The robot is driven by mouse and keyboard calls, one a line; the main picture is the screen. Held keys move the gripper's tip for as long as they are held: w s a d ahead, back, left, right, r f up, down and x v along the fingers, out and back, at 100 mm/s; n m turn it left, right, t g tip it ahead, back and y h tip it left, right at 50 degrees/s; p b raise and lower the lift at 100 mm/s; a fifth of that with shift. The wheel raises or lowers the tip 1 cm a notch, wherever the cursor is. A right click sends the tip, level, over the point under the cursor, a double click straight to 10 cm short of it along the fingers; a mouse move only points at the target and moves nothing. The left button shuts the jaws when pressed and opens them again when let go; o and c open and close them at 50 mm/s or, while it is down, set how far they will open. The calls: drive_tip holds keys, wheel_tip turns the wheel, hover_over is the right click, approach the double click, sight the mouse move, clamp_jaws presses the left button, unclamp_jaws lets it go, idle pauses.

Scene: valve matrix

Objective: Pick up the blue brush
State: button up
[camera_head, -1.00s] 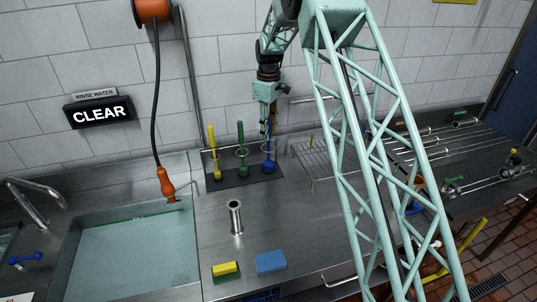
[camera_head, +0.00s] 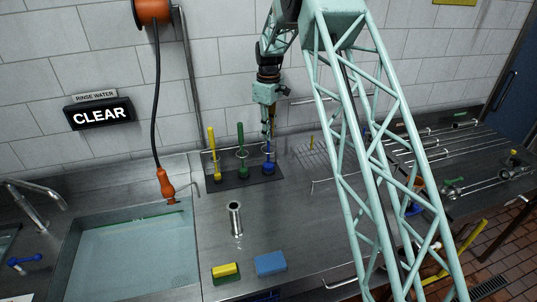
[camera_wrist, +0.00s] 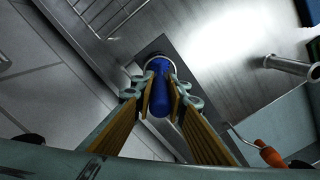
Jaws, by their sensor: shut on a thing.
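The blue brush (camera_head: 269,167) stands upright at the right end of a dark rack mat, beside a green brush (camera_head: 241,160) and a yellow brush (camera_head: 214,160). My gripper (camera_head: 269,122) is above it, with its fingers around the upper handle. In the wrist view, my gripper (camera_wrist: 160,98) is shut on the blue brush handle (camera_wrist: 158,88), which lies between the two fingers. In the head view, the brush head still appears low at the mat.
The dark mat (camera_head: 228,183) carries the brushes in ring holders. A metal cylinder (camera_head: 235,218), a yellow-green sponge (camera_head: 226,272) and a blue sponge (camera_head: 270,263) stand on the steel counter. A water-filled sink (camera_head: 135,260) is at left; a wire rack (camera_head: 318,152) is at right.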

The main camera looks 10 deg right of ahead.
drive_tip(key=shift+r, duration=0.1)
wheel_tip(320, 180, up, 18)
drive_tip(key=shift+b, duration=0.45)
idle(0.5)
idle(0.6)
